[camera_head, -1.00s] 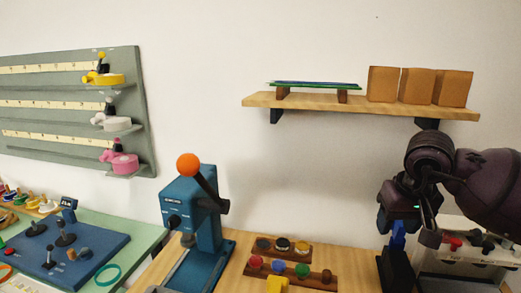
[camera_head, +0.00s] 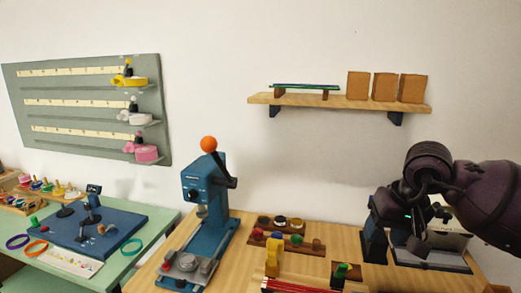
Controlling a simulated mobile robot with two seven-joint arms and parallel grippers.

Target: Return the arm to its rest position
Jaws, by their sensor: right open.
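My right arm (camera_head: 485,195) is dark purple and comes in from the right edge. Its right gripper (camera_head: 402,226) is open, with dark fingers pointing down above the right end of the wooden counter (camera_head: 330,232). I see nothing held between the fingers. The gripper partly hides a dark blue upright thing (camera_head: 375,243) and a white-and-black tray-like unit (camera_head: 445,243) behind it. My left gripper is not in view.
A wall shelf (camera_head: 345,102) hangs above. A green table (camera_head: 120,262) with a blue mat is left.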

